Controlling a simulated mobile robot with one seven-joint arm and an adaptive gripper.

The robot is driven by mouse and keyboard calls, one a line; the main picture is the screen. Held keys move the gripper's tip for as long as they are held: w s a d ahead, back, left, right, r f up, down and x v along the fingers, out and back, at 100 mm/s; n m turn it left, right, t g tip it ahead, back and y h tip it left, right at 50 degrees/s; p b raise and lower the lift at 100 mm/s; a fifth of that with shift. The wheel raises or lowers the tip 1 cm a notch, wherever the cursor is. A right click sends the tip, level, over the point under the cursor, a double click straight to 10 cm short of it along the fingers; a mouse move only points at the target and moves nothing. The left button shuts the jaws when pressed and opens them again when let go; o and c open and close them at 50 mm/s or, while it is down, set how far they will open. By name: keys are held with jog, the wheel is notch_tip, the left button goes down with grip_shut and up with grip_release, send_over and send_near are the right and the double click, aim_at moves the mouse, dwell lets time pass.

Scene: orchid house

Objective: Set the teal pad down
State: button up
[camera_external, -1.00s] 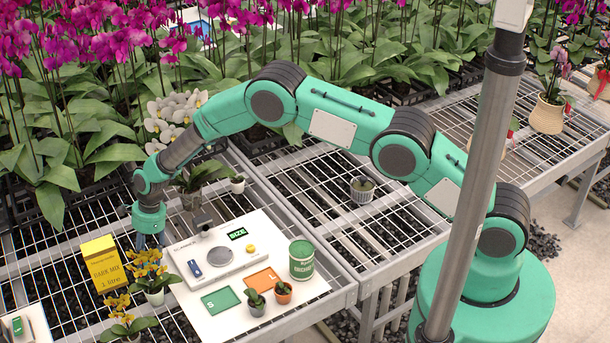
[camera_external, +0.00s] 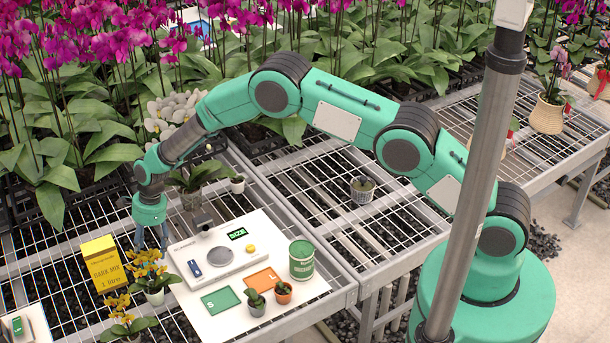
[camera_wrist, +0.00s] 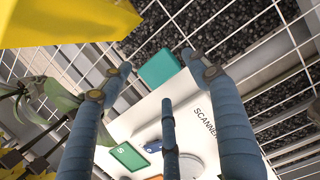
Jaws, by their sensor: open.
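The teal pad (camera_wrist: 160,68) shows in the wrist view as a small flat block at the corner of the white board (camera_wrist: 130,118). It lies between my spread fingertips, with a gap visible to the left one; the right one is close to its edge. I cannot tell its exact height over the board or bench. My gripper (camera_external: 152,243) is open, fingers pointing down, at the board's left end in the external view. The pad cannot be made out there. The gripper's fingers also frame the pad in the wrist view (camera_wrist: 157,72).
The board carries a scanner (camera_external: 215,257), green (camera_external: 220,301) and orange (camera_external: 262,279) squares, two small pots and a green tin (camera_external: 301,261). White orchids stand behind.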

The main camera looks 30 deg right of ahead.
jog(key=v, duration=0.9)
jog(key=shift+p, duration=0.3)
jog(key=shift+r, duration=0.1)
dwell(0.4)
